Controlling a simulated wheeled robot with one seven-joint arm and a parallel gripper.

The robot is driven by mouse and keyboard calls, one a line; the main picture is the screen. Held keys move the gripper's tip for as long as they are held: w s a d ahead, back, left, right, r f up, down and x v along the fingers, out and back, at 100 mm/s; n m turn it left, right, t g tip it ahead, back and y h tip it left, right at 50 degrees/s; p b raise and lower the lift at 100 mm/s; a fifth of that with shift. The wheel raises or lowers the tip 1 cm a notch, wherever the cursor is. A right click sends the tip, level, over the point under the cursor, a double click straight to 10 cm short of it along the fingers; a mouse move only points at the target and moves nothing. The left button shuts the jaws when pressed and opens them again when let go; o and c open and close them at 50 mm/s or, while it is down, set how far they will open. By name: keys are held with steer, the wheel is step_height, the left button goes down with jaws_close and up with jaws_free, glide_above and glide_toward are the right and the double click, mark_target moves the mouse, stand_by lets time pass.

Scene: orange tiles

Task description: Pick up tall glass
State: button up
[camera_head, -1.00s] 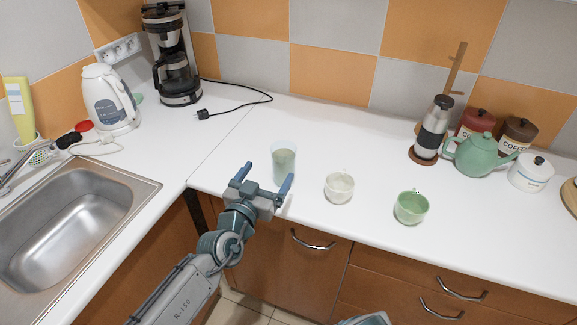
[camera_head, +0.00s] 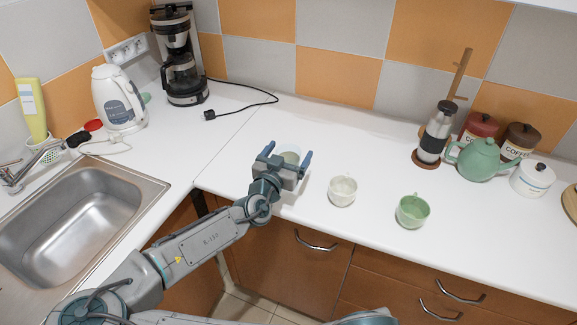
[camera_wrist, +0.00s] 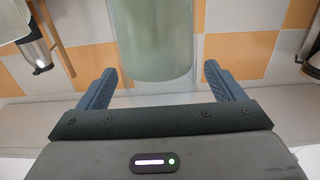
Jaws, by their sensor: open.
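The tall glass (camera_head: 290,153) is a translucent, pale green tumbler on the white counter. In the wrist view the glass (camera_wrist: 155,45) is large and centred, between the two blue fingers. My gripper (camera_wrist: 160,85) is open, with a finger on each side of the glass and a visible gap to both. I cannot tell how deep the glass sits between the fingers.
A white cup (camera_head: 342,191) and a green cup (camera_head: 412,211) stand to the right. A black plug and cord (camera_head: 245,108) lie behind. The sink (camera_head: 75,220) is at left, with a kettle (camera_head: 118,98) and coffee maker (camera_head: 182,60) behind it. A teapot (camera_head: 482,160) stands far right.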

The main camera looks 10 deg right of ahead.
steer(key=shift+x, duration=1.1)
steer(key=shift+c, duration=0.2)
steer(key=c, duration=1.5)
steer(key=shift+o, duration=0.2)
steer(key=shift+r, duration=0.15)
